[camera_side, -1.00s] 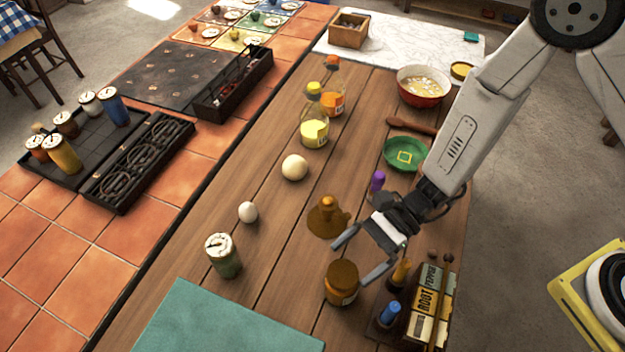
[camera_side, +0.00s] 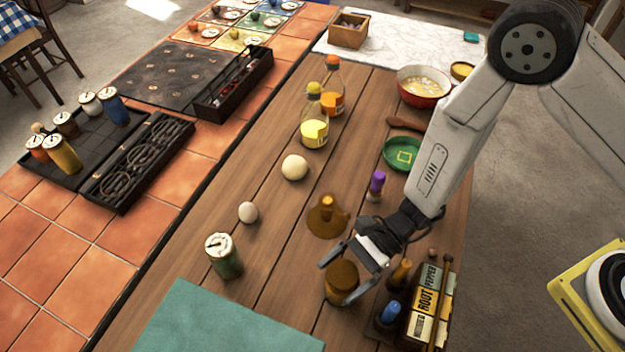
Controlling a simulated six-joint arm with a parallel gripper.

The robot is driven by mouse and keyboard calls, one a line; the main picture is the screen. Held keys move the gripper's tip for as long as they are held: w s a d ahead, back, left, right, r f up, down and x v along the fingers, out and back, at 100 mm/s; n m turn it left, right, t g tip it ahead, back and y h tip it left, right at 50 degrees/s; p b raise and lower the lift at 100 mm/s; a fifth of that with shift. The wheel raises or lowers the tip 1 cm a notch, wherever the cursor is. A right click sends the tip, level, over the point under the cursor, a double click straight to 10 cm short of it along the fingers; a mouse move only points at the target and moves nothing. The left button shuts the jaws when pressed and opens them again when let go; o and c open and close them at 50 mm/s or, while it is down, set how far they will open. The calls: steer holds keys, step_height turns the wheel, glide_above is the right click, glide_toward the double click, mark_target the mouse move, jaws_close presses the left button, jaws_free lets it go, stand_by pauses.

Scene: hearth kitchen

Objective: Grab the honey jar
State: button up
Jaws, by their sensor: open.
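The honey jar, a squat jar with a brown lid (camera_side: 341,274), stands upright on the wooden table near the front. My gripper (camera_side: 336,284) is open, reaching down from the right. One finger is at the jar's upper left and the other crosses its right side in the picture. The jar appears between or just below the fingers; I cannot tell if they touch it. Part of its right side and label is hidden by the finger.
A box rack with small bottles (camera_side: 425,305) stands close on the right. A brown bell-shaped object (camera_side: 325,220) and a purple-topped bottle (camera_side: 376,185) are behind.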

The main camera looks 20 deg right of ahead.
jaws_close()
stand_by(0.3)
steer(key=shift+r, duration=0.15)
steer(key=shift+r, duration=4.95)
